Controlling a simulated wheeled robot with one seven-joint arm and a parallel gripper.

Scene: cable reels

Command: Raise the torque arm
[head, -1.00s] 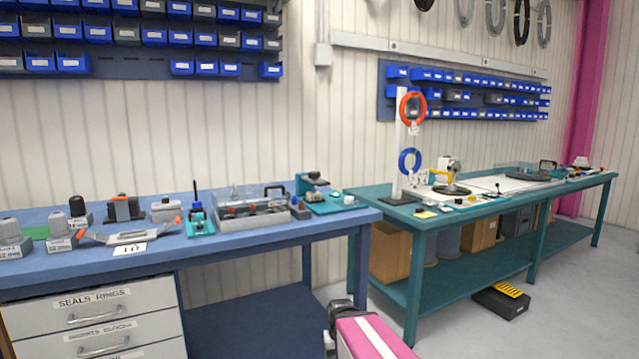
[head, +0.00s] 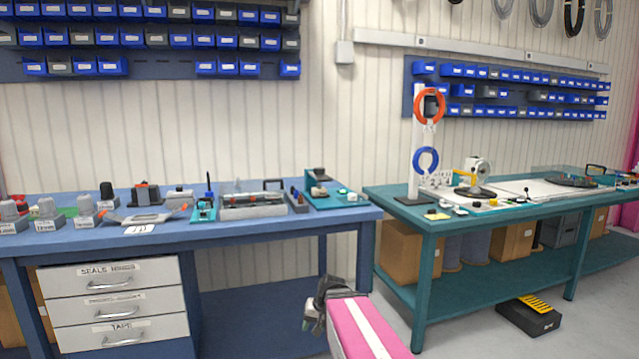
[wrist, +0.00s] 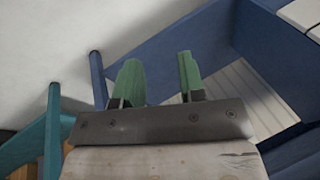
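A small pale machine (head: 478,173) with a dark round base and a yellow arm (head: 462,174) stands on the teal bench. The yellow arm sticks out to the left, roughly level. I cannot tell for sure whether this is the torque arm. My gripper (head: 318,305) is low in front of the benches, at the end of my pink arm, far from the machine. In the wrist view my gripper (wrist: 160,82) shows two green fingers apart with nothing between them. The machine cannot be made out in the wrist view.
The blue bench (head: 270,228), with tools and fixtures on top, stands left of the teal bench (head: 430,222). A white post with red and blue cable rings (head: 427,160) stands left of the machine. A black step box (head: 528,317) lies on the floor. Open floor shows at right.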

